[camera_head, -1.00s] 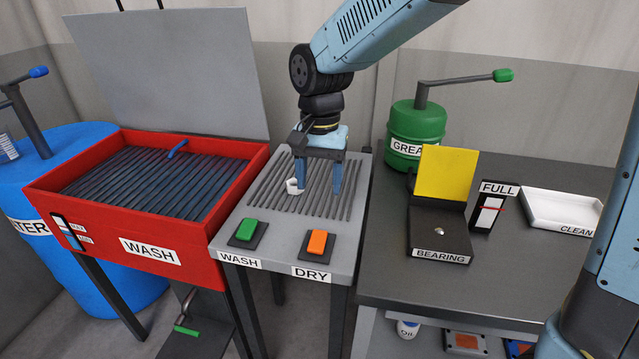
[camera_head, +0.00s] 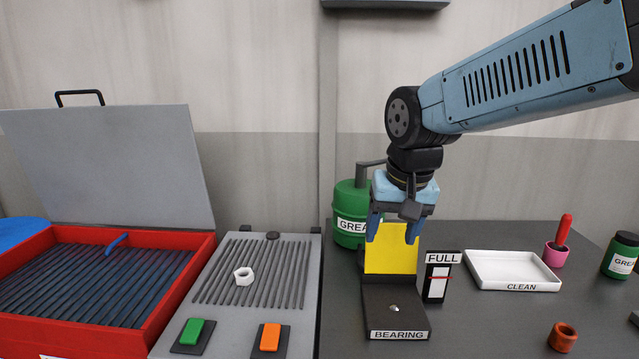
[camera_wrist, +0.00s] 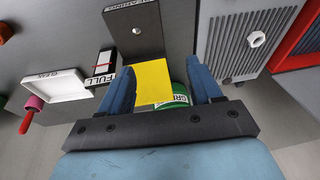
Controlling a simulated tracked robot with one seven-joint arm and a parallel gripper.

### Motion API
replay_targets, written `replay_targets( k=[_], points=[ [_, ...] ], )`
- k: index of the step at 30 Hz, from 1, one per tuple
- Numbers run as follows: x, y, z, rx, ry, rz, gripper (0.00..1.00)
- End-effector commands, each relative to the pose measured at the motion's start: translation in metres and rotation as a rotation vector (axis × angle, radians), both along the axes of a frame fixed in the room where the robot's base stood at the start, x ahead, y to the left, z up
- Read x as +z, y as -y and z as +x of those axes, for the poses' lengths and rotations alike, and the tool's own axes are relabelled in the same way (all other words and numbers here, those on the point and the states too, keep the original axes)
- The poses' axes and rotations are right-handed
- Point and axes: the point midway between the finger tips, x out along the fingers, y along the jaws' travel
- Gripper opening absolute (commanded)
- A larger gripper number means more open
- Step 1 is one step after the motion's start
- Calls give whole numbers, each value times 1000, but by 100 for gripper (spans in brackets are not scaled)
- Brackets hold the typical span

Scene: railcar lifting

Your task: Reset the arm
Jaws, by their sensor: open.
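My gripper (camera_head: 393,232) is open and empty. In the head view it hangs in front of the yellow panel (camera_head: 391,261) of the bearing station, above the table. In the wrist view its two blue fingers (camera_wrist: 161,90) stand apart, with the yellow panel (camera_wrist: 153,82) showing between them. A white nut (camera_head: 243,276) lies on the grey ribbed drying rack (camera_head: 213,300), clear of my gripper. The nut also shows in the wrist view (camera_wrist: 257,39).
The red wash tub (camera_head: 205,249) has its lid (camera_head: 110,165) up. Behind the yellow panel stands a green grease drum (camera_head: 350,203). A FULL gauge (camera_head: 439,278), white CLEAN tray (camera_head: 512,271), pink cup (camera_head: 555,256), green grease can (camera_head: 619,257) and orange ring (camera_head: 562,338) are on the right table.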

Motion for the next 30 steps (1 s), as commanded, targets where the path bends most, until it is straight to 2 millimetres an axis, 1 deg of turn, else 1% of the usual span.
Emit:
replay_targets(
  k=[1, 6, 9, 12, 15, 19, 30],
  points=[
    [5, 15, -7, -7, 28, -1, 64],
    [13, 58, -33, -6, 110, -20, 64],
    [16, 79, -49, -5, 155, -36, 64],
    [16, 94, -63, -3, 191, -51, 64],
    [16, 104, -73, -2, 216, -64, 64],
    [15, 110, -80, 1, 232, -75, 64],
    [15, 111, -81, 2, 233, -76, 64]
  ],
)
